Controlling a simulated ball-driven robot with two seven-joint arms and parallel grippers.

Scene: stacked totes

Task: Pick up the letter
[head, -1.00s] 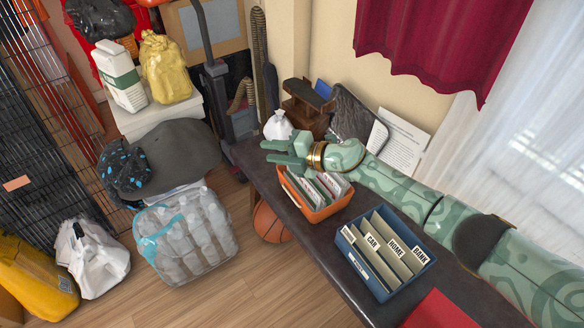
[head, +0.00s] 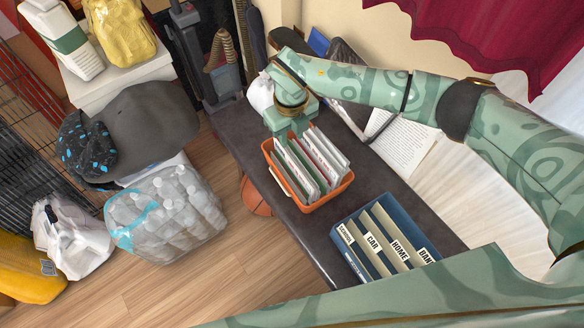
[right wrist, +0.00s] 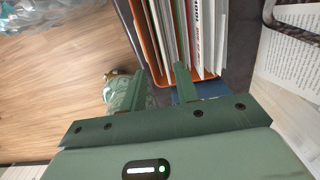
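Several white letters (head: 322,158) stand upright among green dividers in an orange tray (head: 318,203) on the dark table. I cannot tell which one is the task's letter. My right gripper (head: 292,136) is over the back-left end of the tray, pointing down, its fingers apart. In the right wrist view the right gripper (right wrist: 160,80) also shows open, with the tray's orange wall (right wrist: 150,45) ahead and between the fingers. The letters (right wrist: 196,35) stand just beyond, and I see nothing gripped. My left gripper is not in view.
A blue file box (head: 385,236) with labelled dividers stands in front and right of the tray. Printed sheets (head: 403,143) lie behind it. A white bag (head: 262,92) is behind the gripper. A basketball (head: 256,196) is below the table's left edge.

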